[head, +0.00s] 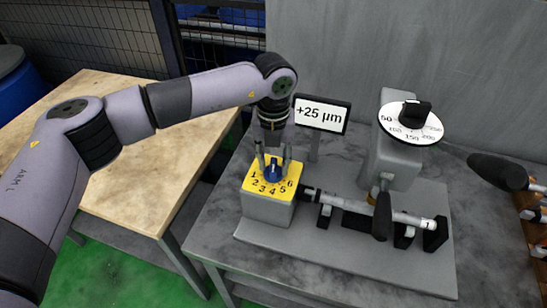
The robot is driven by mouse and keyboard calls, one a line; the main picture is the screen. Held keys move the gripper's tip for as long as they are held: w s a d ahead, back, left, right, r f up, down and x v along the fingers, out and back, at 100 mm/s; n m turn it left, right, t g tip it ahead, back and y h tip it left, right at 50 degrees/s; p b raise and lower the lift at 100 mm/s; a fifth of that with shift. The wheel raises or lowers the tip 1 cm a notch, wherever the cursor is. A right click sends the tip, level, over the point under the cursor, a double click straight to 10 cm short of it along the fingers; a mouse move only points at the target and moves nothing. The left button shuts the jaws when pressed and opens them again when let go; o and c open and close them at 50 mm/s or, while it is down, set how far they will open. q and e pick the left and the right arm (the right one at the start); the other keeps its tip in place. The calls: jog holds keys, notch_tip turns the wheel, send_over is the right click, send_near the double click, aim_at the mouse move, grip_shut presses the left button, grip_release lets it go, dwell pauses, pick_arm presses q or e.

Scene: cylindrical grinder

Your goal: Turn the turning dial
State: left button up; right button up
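The turning dial is a round blue knob (272,174) on a yellow numbered plate (268,190), which tops a grey box on the grinder's base. The visible numbers run from 1 to 6. My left gripper (273,164) points down over the dial, with its fingers apart on either side of the knob. I cannot tell whether the fingertips touch the knob. My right gripper is not in view. A white sign (320,114) behind the dial reads "+25 µm".
A white scale disc with a black knob (411,120) stands on a grey housing to the right. A shaft (370,209) with black supports lies right of the dial box. A dark handle (497,171) is at the far right. A bare wooden table (115,195) is on the left.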

pick_arm(q)
jog(key=shift+f, duration=0.2)
grip_shut()
dwell(0.4)
